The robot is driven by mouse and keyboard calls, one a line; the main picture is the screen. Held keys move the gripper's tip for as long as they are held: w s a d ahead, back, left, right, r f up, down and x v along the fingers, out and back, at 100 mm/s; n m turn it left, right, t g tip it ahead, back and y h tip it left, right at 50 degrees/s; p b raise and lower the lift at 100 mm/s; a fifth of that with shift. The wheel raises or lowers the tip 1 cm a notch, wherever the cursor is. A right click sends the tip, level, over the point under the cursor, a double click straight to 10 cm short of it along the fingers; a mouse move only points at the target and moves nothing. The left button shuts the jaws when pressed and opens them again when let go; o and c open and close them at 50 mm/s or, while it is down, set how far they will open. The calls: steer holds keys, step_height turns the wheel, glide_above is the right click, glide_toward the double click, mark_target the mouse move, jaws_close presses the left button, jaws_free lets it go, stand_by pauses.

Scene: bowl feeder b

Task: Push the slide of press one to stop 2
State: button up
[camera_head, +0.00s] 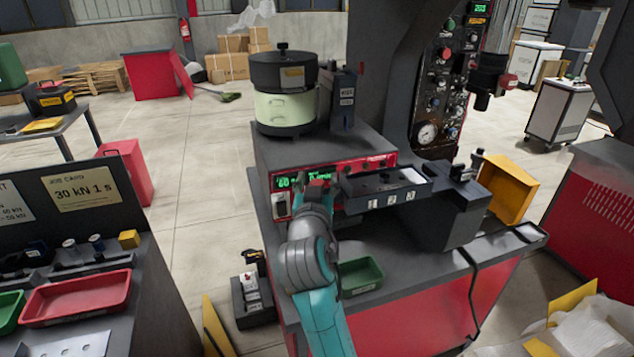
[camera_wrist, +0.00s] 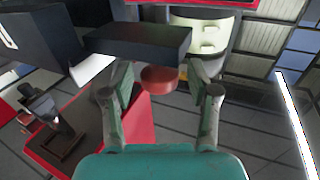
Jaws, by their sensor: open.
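The slide's dark track (camera_head: 362,188) runs along the front of the feeder bench, with plates marked 1, 2 and 3 (camera_head: 393,198) on its front face. My gripper (camera_head: 318,190) is at the track's left end, partly hidden by my wrist in the head view. In the wrist view my gripper (camera_wrist: 160,95) is open, its two fingers apart. A red round knob (camera_wrist: 158,80) lies between the fingers, in front of a dark block (camera_wrist: 140,42); contact with the fingers cannot be told. Which stop the slide stands at is not clear.
The bowl feeder (camera_head: 284,85) and a red panel with green displays (camera_head: 290,181) stand behind my gripper. A green tray (camera_head: 360,276) lies below the track. A dark block (camera_head: 445,205) is at the track's right, beside a yellow bin (camera_head: 512,190).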

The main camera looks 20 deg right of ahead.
mark_target(411, 176)
jaws_close()
steer(key=d, duration=2.4)
jaws_free()
